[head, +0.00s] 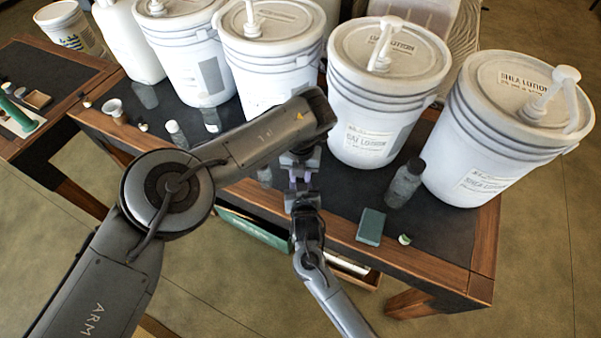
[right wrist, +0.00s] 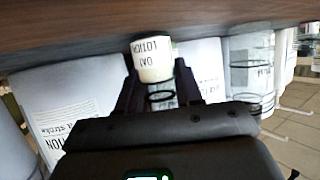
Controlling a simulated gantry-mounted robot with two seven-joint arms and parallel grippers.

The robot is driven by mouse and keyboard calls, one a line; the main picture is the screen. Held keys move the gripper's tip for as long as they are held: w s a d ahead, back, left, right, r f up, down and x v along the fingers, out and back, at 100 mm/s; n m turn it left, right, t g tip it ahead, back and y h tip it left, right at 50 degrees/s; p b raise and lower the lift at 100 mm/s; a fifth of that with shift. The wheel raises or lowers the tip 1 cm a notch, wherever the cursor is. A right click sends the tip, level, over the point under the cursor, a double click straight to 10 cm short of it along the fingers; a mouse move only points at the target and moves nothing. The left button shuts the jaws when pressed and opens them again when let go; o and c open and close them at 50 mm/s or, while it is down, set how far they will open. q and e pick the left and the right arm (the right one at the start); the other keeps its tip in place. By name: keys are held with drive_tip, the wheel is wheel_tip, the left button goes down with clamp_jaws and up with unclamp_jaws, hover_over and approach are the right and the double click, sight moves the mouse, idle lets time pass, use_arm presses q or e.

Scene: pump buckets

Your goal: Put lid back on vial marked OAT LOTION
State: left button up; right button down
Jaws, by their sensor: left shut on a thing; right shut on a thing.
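The vial marked OAT LOTION (right wrist: 152,60) shows in the right wrist view, with a cream lower part and an upside-down label. Its clear end and a dark ring (right wrist: 162,95) are nearer my wrist. My right gripper (right wrist: 158,82) is shut on this vial, one finger on each side. In the head view my left gripper (head: 301,166) points down over the table's front part, just above my right gripper (head: 304,196). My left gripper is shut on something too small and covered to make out. I cannot tell whether a lid is on the vial.
White pump buckets (head: 388,85) line the back of the dark table (head: 290,222). A dark bottle (head: 405,183), a green block (head: 371,227) and a small pale-green piece (head: 404,239) are at the right. Small vials (head: 177,134) stand at the left. An open drawer (head: 255,230) is below the front edge.

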use_arm(q)
drive_tip(key=shift+f, duration=0.1)
drive_tip(key=shift+f, duration=0.85)
drive_tip(key=shift+f, duration=0.35)
